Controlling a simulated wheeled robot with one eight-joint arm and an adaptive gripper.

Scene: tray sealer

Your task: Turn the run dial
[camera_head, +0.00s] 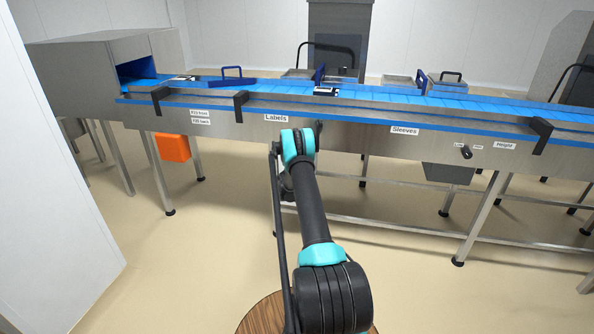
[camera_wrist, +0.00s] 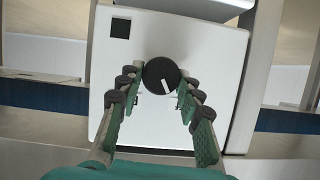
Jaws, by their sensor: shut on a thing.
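The run dial (camera_wrist: 156,69) is a round black knob with a white pointer mark, on the face of a white panel (camera_wrist: 218,75) in the wrist view. The pointer is turned towards the bottom of the picture, leaning slightly right. My gripper (camera_wrist: 160,80) has its green-and-dark fingers on either side of the dial and is shut on it. In the head view my arm reaches towards the conveyor; my gripper and the dial are hidden there.
A long steel conveyor with a blue belt (camera_head: 489,103) crosses the head view, labelled "Labels" and "Sleeves". A small black lever (camera_head: 465,152) sits near the "Height" label (camera_head: 505,146). An orange box (camera_head: 173,147) hangs at left. A black square (camera_wrist: 120,28) marks the white panel.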

